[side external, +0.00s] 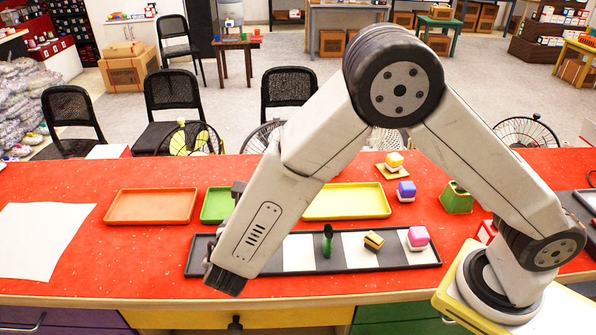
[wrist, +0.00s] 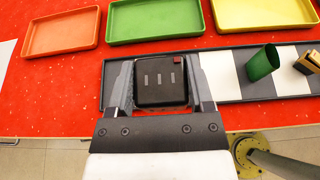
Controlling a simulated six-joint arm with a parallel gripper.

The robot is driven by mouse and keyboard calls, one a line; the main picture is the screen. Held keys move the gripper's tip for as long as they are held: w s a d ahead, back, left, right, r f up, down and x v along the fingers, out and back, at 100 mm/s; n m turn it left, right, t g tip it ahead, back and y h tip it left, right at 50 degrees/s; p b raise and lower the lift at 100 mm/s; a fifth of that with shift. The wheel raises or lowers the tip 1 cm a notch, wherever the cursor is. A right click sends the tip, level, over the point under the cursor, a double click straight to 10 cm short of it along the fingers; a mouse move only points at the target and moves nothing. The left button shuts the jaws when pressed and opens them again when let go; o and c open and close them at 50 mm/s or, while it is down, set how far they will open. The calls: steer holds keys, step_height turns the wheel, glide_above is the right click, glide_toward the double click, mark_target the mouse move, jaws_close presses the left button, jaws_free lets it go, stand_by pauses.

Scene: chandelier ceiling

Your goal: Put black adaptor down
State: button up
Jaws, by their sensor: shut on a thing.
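In the side view the long tray (side external: 300,253) lies along the front of the red table, and my arm hides the held adaptor and most of the gripper.
The long tray also holds a green cup (side external: 327,241), a yellow-and-black block (side external: 373,240) and a pink-and-white cube (side external: 418,238). Orange (side external: 150,206), green (side external: 215,206) and yellow (side external: 347,200) trays stand behind it. White paper (side external: 40,240) lies far left, with bare red table between.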

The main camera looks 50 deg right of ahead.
steer(key=shift+d, duration=0.1)
steer(key=shift+w+d+f+n+t, duration=0.1)
steer(key=shift+w+d+n+t, duration=0.05)
steer(key=shift+d, duration=0.3)
steer(key=shift+w+d+f+n+t, duration=0.1)
steer(key=shift+w+d+n+t, duration=0.05)
steer(key=shift+d, duration=0.25)
steer(key=s+d+f+n+t+y, duration=0.1)
steer(key=d+f+n+t+y, duration=0.1)
steer(key=d+f+n+y, duration=0.2)
steer(key=shift+d+f+y, duration=0.15)
steer(key=shift+d+y, duration=0.15)
steer(key=shift+d, duration=1.5)
steer(key=shift+f, duration=0.1)
steer(key=shift+f, duration=2.15)
steer(key=shift+f, duration=0.1)
steer(key=shift+f, duration=1.65)
steer(key=shift+f, duration=0.1)
